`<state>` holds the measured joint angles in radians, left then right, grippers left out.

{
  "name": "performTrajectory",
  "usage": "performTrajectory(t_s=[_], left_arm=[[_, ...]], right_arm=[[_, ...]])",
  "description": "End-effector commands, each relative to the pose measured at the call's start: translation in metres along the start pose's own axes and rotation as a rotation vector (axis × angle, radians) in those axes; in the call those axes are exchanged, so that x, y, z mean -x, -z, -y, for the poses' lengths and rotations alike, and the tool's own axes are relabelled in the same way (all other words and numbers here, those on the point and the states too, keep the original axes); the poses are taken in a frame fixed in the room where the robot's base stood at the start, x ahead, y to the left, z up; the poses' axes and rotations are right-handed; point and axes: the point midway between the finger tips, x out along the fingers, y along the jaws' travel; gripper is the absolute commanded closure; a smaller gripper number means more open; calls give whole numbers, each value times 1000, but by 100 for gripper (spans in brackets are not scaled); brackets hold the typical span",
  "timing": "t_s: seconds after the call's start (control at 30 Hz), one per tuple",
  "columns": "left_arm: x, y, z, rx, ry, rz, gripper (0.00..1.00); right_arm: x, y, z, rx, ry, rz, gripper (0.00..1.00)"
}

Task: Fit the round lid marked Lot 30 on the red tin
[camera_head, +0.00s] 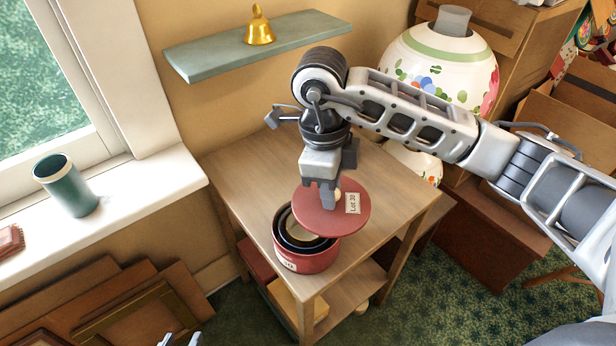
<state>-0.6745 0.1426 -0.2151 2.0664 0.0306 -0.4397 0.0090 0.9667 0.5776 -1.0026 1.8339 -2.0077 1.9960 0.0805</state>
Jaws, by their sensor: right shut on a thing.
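The round red lid (318,221) carries a white tag reading "Lot 30" and has a pale knob. My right gripper (329,196) is shut on the lid at its knob, pointing down. The red tin (308,262) stands open near the front corner of the wooden table, with a dark inner rim and a white label partly readable. The lid is off to the right and back of the tin's opening and covers part of its rim in the view; I cannot tell the height between them. My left gripper (180,340) shows only two separated tips at the bottom edge, apparently open and empty.
The small wooden table (240,165) is mostly clear behind the tin. A green shelf (215,60) with a brass bell (259,27) hangs above. A painted white vase (440,60) stands behind my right arm. A green cup (66,186) is on the windowsill.

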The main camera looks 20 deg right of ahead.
Motion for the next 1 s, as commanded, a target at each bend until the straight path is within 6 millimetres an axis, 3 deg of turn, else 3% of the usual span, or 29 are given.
performTrajectory(t_s=[0.3, 0.6, 0.8, 1.0], left_arm=[[4, 7, 2, -10, 8, 2, 64], [7, 11, 4, -20, 14, 7, 64], [6, 10, 5, -24, 17, 14, 64], [7, 10, 6, -25, 18, 12, 64]], right_arm=[[6, -16, -4, -1040, -130, -1, 99], [8, -29, -8, -1921, -236, 0, 99], [9, -34, -9, -2254, -276, 1, 99], [9, -36, -9, -2346, -287, 0, 99]])
